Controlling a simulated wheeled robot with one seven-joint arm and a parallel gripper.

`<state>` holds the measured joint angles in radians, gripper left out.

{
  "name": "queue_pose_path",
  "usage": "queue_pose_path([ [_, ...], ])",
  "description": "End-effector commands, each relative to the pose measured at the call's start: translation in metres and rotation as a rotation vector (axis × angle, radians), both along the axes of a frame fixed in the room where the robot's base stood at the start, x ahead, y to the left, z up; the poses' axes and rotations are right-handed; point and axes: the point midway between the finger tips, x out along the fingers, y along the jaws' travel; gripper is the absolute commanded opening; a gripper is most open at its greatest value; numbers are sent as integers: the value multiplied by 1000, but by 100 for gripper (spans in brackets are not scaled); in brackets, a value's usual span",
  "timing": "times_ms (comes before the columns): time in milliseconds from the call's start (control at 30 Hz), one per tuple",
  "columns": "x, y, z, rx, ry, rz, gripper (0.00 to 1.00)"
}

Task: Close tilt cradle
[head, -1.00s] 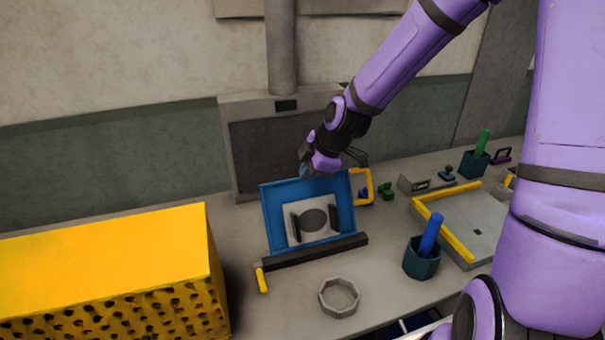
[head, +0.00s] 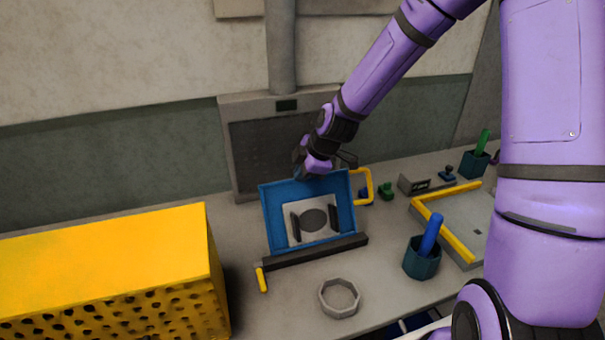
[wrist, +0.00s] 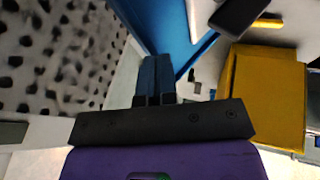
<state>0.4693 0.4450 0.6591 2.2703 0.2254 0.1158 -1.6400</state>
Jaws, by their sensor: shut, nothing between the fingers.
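The tilt cradle has a blue tray (head: 272,214) that stands tilted up steeply, with a grey plate (head: 298,236) with a dark round spot on its face. A dark bar (head: 315,250) with a yellow handle (head: 262,280) at its left end runs along its lower front edge. My gripper (head: 302,172) is at the tray's top edge, near its middle. In the wrist view the fingers (wrist: 155,75) are together and empty, close beside the blue tray (wrist: 160,20). I cannot tell whether they touch it.
A large yellow perforated block (head: 110,265) stands at the left front. A grey ring (head: 339,297) lies before the cradle. A dark cup (head: 421,260) with a blue stick and a yellow-edged tray (head: 468,220) are to the right. A grey panel (head: 250,150) stands behind the cradle.

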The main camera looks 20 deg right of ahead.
Motion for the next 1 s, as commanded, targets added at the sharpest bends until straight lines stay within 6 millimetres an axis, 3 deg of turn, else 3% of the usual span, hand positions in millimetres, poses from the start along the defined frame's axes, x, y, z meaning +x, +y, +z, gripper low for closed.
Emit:
queue_pose_path([
  [333,13,1,-5,1,62,0,0],
  [1000,70,0,-40,2,382,-1,0],
])
